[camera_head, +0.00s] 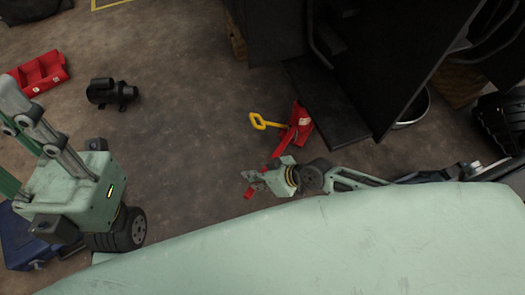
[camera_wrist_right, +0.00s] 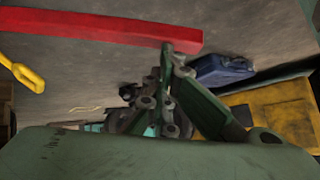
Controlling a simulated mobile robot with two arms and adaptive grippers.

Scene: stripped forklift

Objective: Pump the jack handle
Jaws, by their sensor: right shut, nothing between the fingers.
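The red jack (camera_head: 299,124) sits on the floor near the dark machine, with a yellow loop (camera_head: 262,121) on its left. Its red bar handle (camera_head: 279,146) runs from the jack towards my right gripper (camera_head: 252,181), which hides its middle; a red end shows just beyond the fingers. In the right wrist view the red bar (camera_wrist_right: 100,27) crosses the top, and the yellow loop (camera_wrist_right: 22,66) is at the left edge. My right gripper (camera_wrist_right: 167,60) is shut and empty; its tips overlap the bar near its end. I cannot tell whether they touch.
The dark machine (camera_head: 340,105) stands right behind the jack. A black motor (camera_head: 111,93) and a red bin (camera_head: 40,73) lie on the floor at the left. A blue case (camera_wrist_right: 222,69) shows in the wrist view. The floor left of the jack is clear.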

